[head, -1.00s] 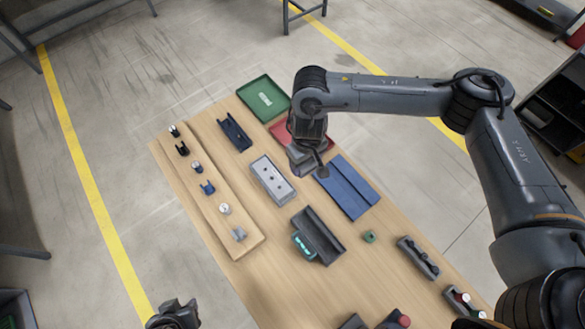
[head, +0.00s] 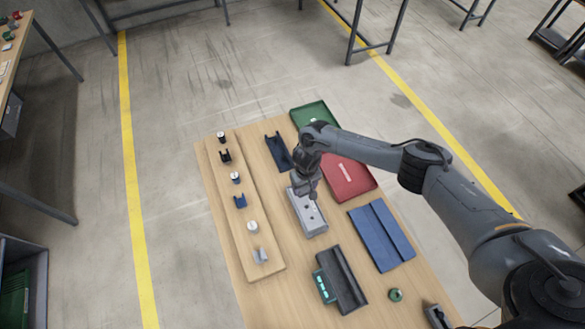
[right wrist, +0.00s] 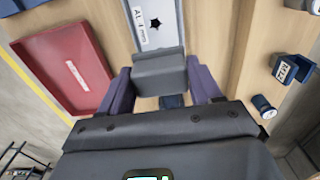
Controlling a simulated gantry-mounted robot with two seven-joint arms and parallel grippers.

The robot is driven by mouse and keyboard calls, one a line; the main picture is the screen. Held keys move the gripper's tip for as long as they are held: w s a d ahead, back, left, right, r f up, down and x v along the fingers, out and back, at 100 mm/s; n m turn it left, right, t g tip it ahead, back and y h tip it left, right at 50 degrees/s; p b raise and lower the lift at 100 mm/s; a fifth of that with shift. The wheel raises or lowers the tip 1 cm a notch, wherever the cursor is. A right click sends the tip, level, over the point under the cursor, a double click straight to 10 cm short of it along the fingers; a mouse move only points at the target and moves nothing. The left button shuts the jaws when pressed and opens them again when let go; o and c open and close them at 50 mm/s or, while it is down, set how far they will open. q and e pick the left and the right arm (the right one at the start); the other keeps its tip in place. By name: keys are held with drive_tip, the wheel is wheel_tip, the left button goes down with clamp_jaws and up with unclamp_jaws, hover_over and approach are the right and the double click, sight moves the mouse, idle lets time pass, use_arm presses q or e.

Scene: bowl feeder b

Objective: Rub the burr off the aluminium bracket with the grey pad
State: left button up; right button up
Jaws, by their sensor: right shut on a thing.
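The aluminium bracket (head: 313,222) is a light grey piece with dark holes on the table, mid-view in the head view. In the right wrist view the bracket (right wrist: 152,32) shows a label beginning "AL" and a dark star-shaped hole. My right gripper (head: 306,190) is over its far end. In the right wrist view its two purple fingers (right wrist: 160,88) are shut on the grey pad (right wrist: 160,72), a block that covers that end of the bracket. I cannot tell whether pad and bracket touch. My left gripper is out of view.
A red tray (head: 348,178) and a green tray (head: 312,112) lie beyond. A blue bracket-like piece (head: 381,236) is to the right, a dark one (head: 346,280) nearer. A wooden board (head: 240,222) with several small parts runs along the left.

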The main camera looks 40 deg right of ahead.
drive_tip(key=s+f, duration=0.2)
drive_tip(key=shift+s+a+f, duration=0.15)
drive_tip(key=shift+s+f, duration=0.1)
drive_tip(key=shift+s, duration=0.15)
drive_tip(key=shift+f+b, duration=0.75)
drive_tip(key=shift+f, duration=1.25)
drive_tip(key=shift+p, duration=0.4)
idle(0.3)
